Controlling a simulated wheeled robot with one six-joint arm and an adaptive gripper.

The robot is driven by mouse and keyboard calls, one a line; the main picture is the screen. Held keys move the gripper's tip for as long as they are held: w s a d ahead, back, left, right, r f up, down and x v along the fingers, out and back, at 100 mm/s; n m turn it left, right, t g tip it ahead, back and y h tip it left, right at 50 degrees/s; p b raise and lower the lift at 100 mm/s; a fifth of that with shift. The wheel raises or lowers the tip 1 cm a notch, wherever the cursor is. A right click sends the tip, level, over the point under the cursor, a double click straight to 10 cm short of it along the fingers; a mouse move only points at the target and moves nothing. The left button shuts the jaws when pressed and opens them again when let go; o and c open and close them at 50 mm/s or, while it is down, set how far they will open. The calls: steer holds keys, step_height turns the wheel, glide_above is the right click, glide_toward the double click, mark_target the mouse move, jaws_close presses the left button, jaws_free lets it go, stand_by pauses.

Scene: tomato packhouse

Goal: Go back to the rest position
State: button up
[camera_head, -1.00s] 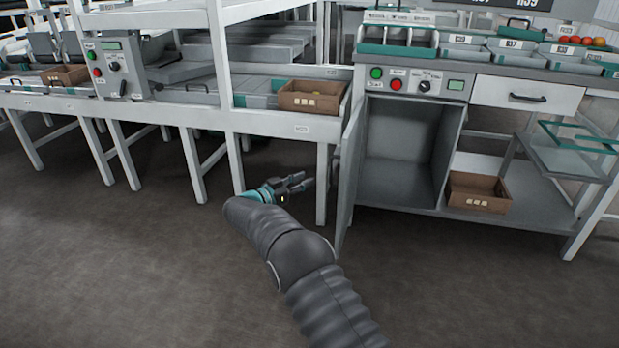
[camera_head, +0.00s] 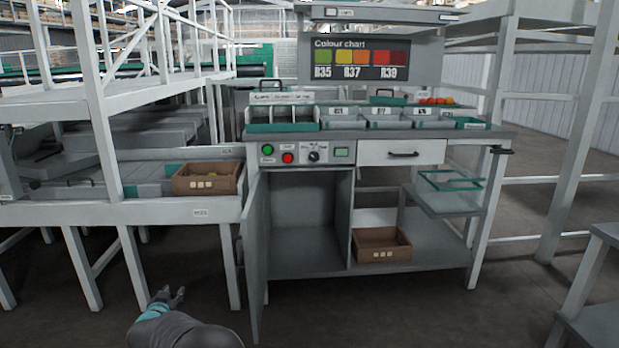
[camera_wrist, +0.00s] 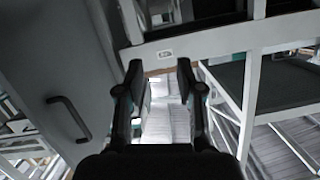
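My gripper (camera_head: 168,296) shows low in the head view, left of the open cabinet door (camera_head: 255,258), with my arm reaching in from the bottom edge. In the wrist view my gripper (camera_wrist: 159,85) has its two dark fingers apart, with nothing held between them. It is open and empty. The door also shows at the left of the wrist view (camera_wrist: 50,75), with its dark handle. I cannot tell the exact gap between my gripper and the door.
The cabinet bench (camera_head: 400,141) has a brown crate (camera_head: 381,255) on its lower shelf. Another brown crate (camera_head: 208,190) sits on the conveyor frame (camera_head: 160,211) at left. White legs stand behind my gripper. A grey stand (camera_head: 600,300) is at the right edge. Floor is clear in between.

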steer(key=s+d+r+n+g+y, duration=0.4)
steer(key=s+d+r+n+g, duration=0.15)
steer(key=s+d+g, duration=0.65)
steer(key=s+d+r+m+t+h, duration=0.1)
steer(key=s+d+r, duration=0.4)
steer(key=s+d, duration=0.5)
steer(key=s+d+r+m+h, duration=0.2)
steer(key=s+d+r, duration=0.4)
steer(key=s+d, duration=0.5)
steer(key=s+d+r+m+t+h, duration=0.1)
steer(key=s+d+r, duration=0.5)
steer(key=d, duration=1.9)
steer(key=s+m+h, duration=0.1)
steer(key=s+h, duration=0.1)
steer(key=s, duration=0.3)
steer(key=shift+r+t, duration=0.25)
steer(key=shift+t, duration=0.05)
